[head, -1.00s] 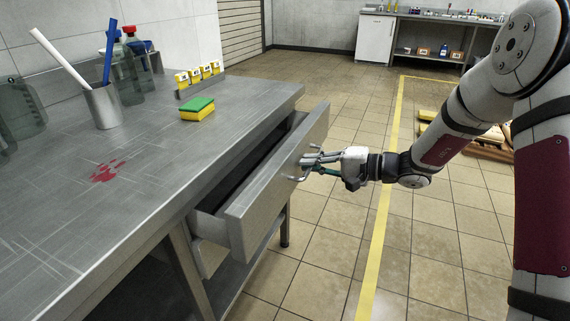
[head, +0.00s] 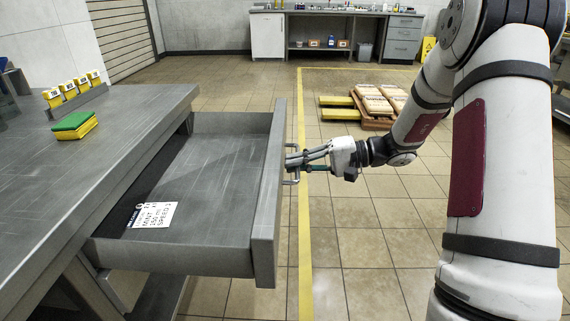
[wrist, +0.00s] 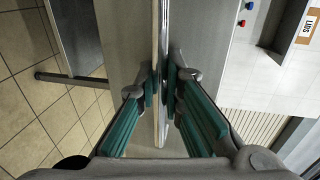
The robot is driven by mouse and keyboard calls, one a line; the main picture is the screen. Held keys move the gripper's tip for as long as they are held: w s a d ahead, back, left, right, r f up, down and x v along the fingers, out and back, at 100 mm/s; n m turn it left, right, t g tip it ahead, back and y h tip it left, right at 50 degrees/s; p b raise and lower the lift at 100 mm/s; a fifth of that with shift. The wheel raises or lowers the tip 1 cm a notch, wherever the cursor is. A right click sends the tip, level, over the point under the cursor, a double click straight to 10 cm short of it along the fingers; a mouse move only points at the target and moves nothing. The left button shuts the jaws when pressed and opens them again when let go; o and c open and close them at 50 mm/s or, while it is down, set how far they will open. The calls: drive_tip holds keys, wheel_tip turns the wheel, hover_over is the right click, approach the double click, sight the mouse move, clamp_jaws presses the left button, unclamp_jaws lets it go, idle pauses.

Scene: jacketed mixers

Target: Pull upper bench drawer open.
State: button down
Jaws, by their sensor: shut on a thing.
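The upper bench drawer (head: 265,205) stands well out from the grey metal bench (head: 150,108) in the head view. Its inside shows, with a printed white card (head: 152,215) lying on the drawer floor. My gripper (head: 297,160) is at the outer face of the drawer front, shut on its bar handle (head: 293,176). In the wrist view, the teal-padded fingers (wrist: 163,90) close on the handle bar, with the drawer front behind. The fingers hide part of the handle.
A green and yellow sponge (head: 75,125) and a rack of yellow boxes (head: 75,90) sit on the bench. Free tiled floor lies right of the drawer, with a yellow line (head: 305,250). A pallet with sacks (head: 375,105) stands farther back.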

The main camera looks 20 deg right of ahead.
drive_tip(key=shift+d, duration=0.15)
drive_tip(key=c, duration=2)
unclamp_jaws()
drive_tip(key=shift+o, duration=0.2)
drive_tip(key=v, duration=1.2)
drive_tip(key=shift+f, duration=0.1)
